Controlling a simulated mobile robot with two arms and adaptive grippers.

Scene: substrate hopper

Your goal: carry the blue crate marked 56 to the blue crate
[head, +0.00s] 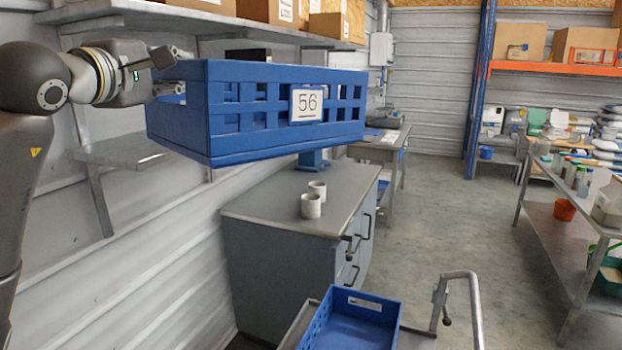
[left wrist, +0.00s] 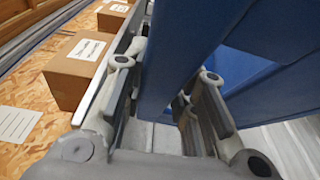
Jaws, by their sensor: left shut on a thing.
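The blue crate marked 56 (head: 235,145) hangs in the air at the upper left of the head view, its numbered label facing me. My left gripper (head: 172,74) is shut on its left end wall. In the left wrist view the blue wall of the crate (left wrist: 185,50) stands between the fingers of my left gripper (left wrist: 172,100). Another blue crate (head: 314,326) sits low on a grey cart at the bottom of the head view; its near part is cut off by the frame. My right gripper is not in view.
A grey cabinet (head: 275,225) with two white cups (head: 311,205) on top stands below the raised crate. A shelf (head: 270,33) with cardboard boxes runs above. The cart has a raised metal handle (head: 462,275). Open floor (head: 450,220) lies to the right, before a loaded table.

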